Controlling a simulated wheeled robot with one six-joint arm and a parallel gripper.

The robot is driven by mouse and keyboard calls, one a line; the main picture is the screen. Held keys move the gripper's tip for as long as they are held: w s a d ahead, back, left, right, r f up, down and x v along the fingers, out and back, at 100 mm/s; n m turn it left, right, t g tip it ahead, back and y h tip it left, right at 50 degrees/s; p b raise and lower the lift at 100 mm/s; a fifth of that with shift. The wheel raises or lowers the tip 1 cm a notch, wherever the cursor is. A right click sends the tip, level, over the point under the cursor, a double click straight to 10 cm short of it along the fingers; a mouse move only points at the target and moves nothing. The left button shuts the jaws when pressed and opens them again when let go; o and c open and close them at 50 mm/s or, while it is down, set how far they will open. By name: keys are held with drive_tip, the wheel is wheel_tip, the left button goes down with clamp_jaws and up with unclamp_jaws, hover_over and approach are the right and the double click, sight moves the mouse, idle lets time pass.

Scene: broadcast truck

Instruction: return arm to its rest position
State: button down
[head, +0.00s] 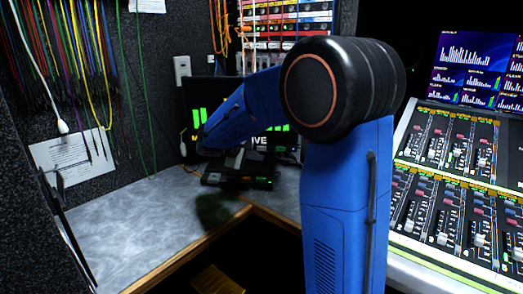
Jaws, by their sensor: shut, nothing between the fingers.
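My blue arm fills the middle of the head view, with its upright link (335,210) rising to a big black joint (340,88). From that joint the forearm (245,108) reaches away to the left and slopes down over the grey desk (145,225). The far end of the forearm stops in front of the monitor's left part. I cannot make out my gripper's fingers there. No object can be seen held at the arm's end.
A lit monitor (193,98) and a small black device (225,180) stand behind the arm. A mixing console (450,190) stands close on the right. Coloured cables (75,60) hang at the left wall. The desk's left part is clear.

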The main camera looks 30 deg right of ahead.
idle(0.7)
drive_tip(key=s+a+f+m+y, duration=0.1)
drive_tip(key=s+a+y, duration=0.2)
drive_tip(key=s, duration=0.9)
drive_tip(key=s+a+f+m+y, duration=0.2)
drive_tip(key=s+a+y, duration=0.2)
drive_tip(key=s+a, duration=0.4)
drive_tip(key=s+a+f+m+y, duration=0.2)
drive_tip(key=s+a+y, duration=0.2)
drive_tip(key=s, duration=1.4)
drive_tip(key=shift+s+a+t, duration=0.25)
drive_tip(key=shift+a+t, duration=0.15)
drive_tip(key=shift+a, duration=0.4)
idle(0.6)
